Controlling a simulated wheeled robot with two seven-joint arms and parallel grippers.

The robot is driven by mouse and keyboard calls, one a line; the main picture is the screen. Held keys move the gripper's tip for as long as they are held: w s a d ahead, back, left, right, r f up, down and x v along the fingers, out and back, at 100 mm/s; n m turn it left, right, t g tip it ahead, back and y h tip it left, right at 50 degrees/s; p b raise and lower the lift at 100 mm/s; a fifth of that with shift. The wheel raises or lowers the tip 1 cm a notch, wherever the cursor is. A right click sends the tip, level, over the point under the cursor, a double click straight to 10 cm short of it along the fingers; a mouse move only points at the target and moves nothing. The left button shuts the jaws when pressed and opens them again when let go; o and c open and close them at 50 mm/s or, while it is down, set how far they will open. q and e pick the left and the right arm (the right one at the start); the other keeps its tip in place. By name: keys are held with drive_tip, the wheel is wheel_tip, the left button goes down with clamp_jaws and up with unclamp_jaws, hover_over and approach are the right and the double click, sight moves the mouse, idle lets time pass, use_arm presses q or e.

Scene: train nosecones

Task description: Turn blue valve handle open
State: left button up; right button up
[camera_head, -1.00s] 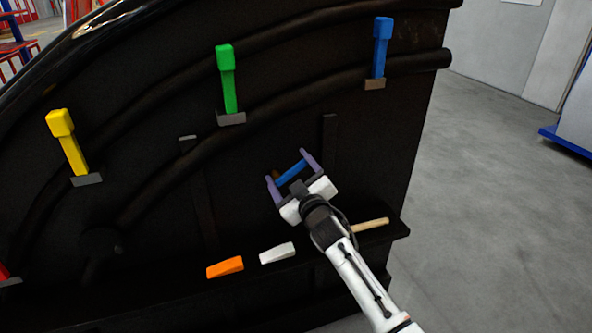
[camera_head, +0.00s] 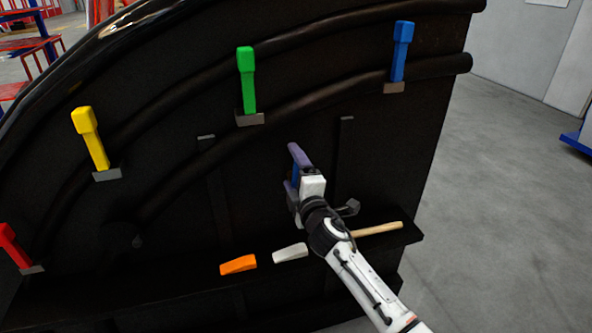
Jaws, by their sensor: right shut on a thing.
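My left gripper is not in view.
Blue (camera_head: 400,52), green (camera_head: 247,80), yellow (camera_head: 92,138) and red (camera_head: 14,246) levers stand on the dark panel (camera_head: 330,90). A ledge below holds an orange block (camera_head: 238,264), a white block (camera_head: 290,252) and a wooden-handled tool (camera_head: 377,229). Open floor lies right.

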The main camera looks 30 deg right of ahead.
drive_tip(key=shift+a+n, duration=0.15)
drive_tip(key=shift+n, duration=0.55)
drive_tip(key=o, duration=1.5)
drive_tip(key=shift+a, duration=0.1)
drive_tip(key=s, duration=0.3)
drive_tip(key=s+a, duration=0.1)
drive_tip(key=s, duration=0.6)
drive_tip(key=shift+s+a, duration=0.1)
drive_tip(key=shift+a, duration=0.15)
